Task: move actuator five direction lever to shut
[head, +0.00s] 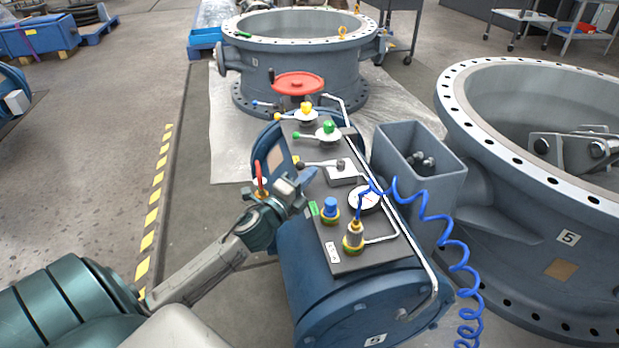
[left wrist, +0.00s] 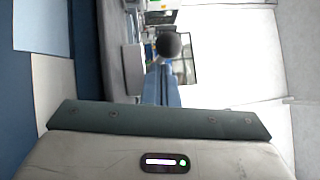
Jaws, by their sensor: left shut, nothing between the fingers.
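The blue actuator (head: 345,290) has a 5 label at its lower end and a dark control panel on top. On the panel a lever with a dark ball knob (head: 301,165) points left from its pale plate. I cannot read a direction marking on it. My left gripper (head: 304,180) is shut and empty, just below and beside this knob. In the left wrist view the dark ball (left wrist: 168,45) shows just beyond the blue fingers (left wrist: 160,88). I cannot tell whether they touch. My right gripper is not in view.
A red-handled lever (head: 259,178) stands left of my gripper. A gauge (head: 366,199), coiled blue hose (head: 460,268) and grey box (head: 445,185) are right.

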